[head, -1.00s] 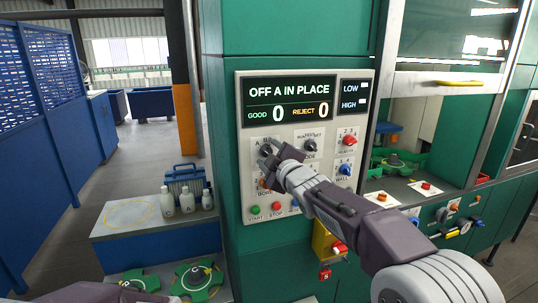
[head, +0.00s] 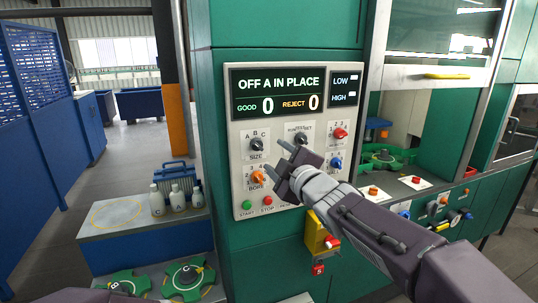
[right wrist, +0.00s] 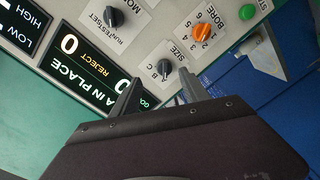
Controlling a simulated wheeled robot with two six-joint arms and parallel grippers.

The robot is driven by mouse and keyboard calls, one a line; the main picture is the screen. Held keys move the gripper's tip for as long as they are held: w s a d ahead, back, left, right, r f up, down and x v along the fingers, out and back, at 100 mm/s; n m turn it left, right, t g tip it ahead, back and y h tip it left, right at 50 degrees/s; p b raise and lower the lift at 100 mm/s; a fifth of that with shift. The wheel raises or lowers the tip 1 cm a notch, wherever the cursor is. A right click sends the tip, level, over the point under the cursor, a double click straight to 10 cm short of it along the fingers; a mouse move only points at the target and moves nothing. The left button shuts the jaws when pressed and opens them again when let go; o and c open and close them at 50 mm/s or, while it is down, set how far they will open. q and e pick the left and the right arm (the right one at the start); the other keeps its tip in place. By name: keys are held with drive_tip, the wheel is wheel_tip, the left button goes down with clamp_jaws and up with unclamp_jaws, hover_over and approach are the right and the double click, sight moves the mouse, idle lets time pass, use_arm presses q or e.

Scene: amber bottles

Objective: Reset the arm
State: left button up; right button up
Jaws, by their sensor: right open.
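My right arm reaches in from the lower right in the head view. Its gripper (head: 275,159) is open and empty in front of the control panel (head: 240,208). The fingers point at the panel near the black SIZE knob (head: 256,146) and orange BORE knob (head: 257,177), and no knob is between them in the head view. In the right wrist view the SIZE knob (right wrist: 162,67) shows just beyond the open fingertips (right wrist: 161,82); the gap to it is hard to judge. Only a sliver of my left arm shows at the bottom left; its gripper is out of view.
The display (head: 278,92) reads "OFF A IN PLACE", GOOD 0, REJECT 0. A yellow box with a red button (head: 323,236) juts out below the panel. Several pale bottles (head: 178,198) and a blue toolbox (head: 178,174) stand on a bench at left.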

drive_tip(key=s+d+f+m+g+h, duration=0.2)
drive_tip(key=d+f+m, duration=0.15)
drive_tip(key=f, duration=0.55)
drive_tip(key=s+d+f+m+g+h, duration=0.1)
drive_tip(key=s+d+f+m+g, duration=0.2)
drive_tip(key=f, duration=0.5)
drive_tip(key=s+d+f+m+g+h, duration=0.1)
drive_tip(key=d+f+g+h, duration=0.1)
drive_tip(key=d+f, duration=0.5)
drive_tip(key=s+f+m+g, duration=0.4)
drive_tip(key=s+f, duration=0.3)
drive_tip(key=s, duration=0.3)
drive_tip(key=s+f+m+g, duration=0.4)
drive_tip(key=s+f, duration=0.4)
drive_tip(key=s, duration=0.3)
drive_tip(key=shift+a+f, duration=0.15)
drive_tip(key=shift+f, duration=0.1)
drive_tip(key=shift+m, duration=0.25)
